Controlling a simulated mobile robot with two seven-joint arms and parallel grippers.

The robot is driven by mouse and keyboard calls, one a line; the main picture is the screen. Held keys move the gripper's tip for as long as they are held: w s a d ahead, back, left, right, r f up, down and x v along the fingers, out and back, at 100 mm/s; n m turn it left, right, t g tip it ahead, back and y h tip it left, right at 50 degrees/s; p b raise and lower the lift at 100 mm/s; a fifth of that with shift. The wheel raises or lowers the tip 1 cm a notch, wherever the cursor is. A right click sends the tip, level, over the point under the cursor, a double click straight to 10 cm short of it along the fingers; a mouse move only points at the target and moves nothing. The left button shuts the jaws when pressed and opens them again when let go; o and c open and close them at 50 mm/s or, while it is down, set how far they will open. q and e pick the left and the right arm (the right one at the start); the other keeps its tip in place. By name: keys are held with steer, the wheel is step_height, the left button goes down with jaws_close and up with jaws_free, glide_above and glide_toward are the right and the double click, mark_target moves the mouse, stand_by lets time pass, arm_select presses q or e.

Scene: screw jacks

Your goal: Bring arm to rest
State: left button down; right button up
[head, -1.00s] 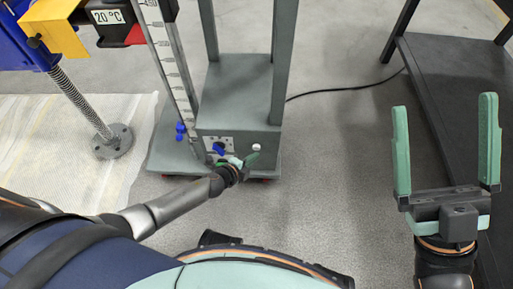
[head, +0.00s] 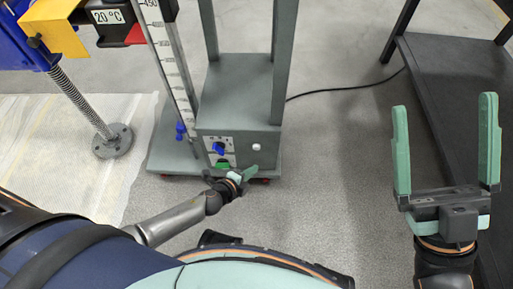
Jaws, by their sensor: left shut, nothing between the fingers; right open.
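My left gripper (head: 238,178) is small in the head view, low in front of the grey machine's control box (head: 245,110). It is shut and appears to hold nothing. A blue knob (head: 217,148) and a green part (head: 222,163) show on the box's front panel, just above and left of the gripper. Whether the gripper touches the box cannot be told. My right gripper (head: 446,150) is at the right, with its two green fingers wide apart and nothing between them.
A screw jack spindle (head: 85,105) with a round foot stands on a pale mat (head: 50,150) at left. A ruler scale (head: 170,60) rises beside the machine. A dark shelf (head: 440,75) is at right. Open floor (head: 340,150) lies between machine and shelf.

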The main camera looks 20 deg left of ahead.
arm_select(q)
steer(key=shift+s+d+f, duration=0.15)
steer(key=shift+s+d, duration=0.15)
